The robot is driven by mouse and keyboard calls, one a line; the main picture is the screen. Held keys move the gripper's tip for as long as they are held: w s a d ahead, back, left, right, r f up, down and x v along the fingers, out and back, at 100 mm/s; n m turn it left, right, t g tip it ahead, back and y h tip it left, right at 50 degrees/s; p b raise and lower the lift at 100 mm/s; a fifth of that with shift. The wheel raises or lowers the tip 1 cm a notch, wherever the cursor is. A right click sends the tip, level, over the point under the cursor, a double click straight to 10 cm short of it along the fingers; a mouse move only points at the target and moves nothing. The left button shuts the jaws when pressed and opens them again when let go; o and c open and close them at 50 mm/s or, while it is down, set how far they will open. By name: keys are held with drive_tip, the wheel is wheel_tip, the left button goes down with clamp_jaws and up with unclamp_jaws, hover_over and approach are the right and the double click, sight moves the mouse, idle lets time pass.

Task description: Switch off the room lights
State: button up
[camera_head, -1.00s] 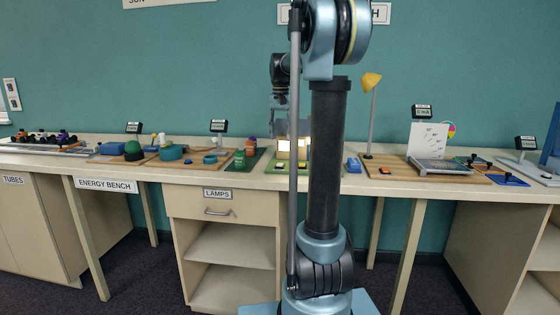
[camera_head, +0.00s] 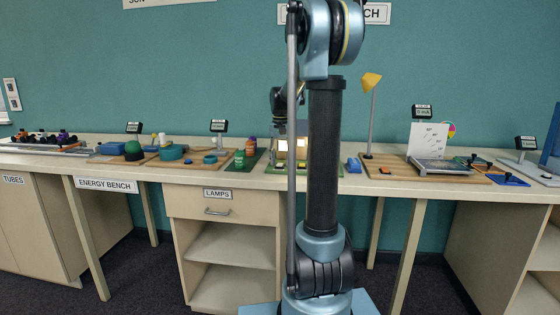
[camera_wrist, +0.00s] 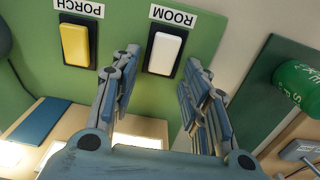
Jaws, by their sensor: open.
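The white rocker switch (camera_wrist: 164,53) sits on a green panel (camera_wrist: 140,30) under a label reading ROOM (camera_wrist: 173,16), which appears upside down in the wrist view. A yellow rocker switch (camera_wrist: 75,44) labelled PORCH (camera_wrist: 79,7) is to its left. My gripper (camera_wrist: 160,66) is open and empty, its two fingers to either side of the white switch in the picture. I cannot tell whether they touch the panel.

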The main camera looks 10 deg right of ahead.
clamp_jaws()
drive_tip(key=shift+s+a+r+t+h, duration=0.15)
drive_tip(key=shift+s+t+h, duration=0.1)
drive_tip(key=shift+t, duration=0.55)
drive_tip(key=shift+s+a+r+t+h, duration=0.15)
drive_tip(key=shift+t+h, duration=0.1)
drive_tip(key=shift+t, duration=0.55)
drive_tip(key=shift+d, duration=0.1)
unclamp_jaws()
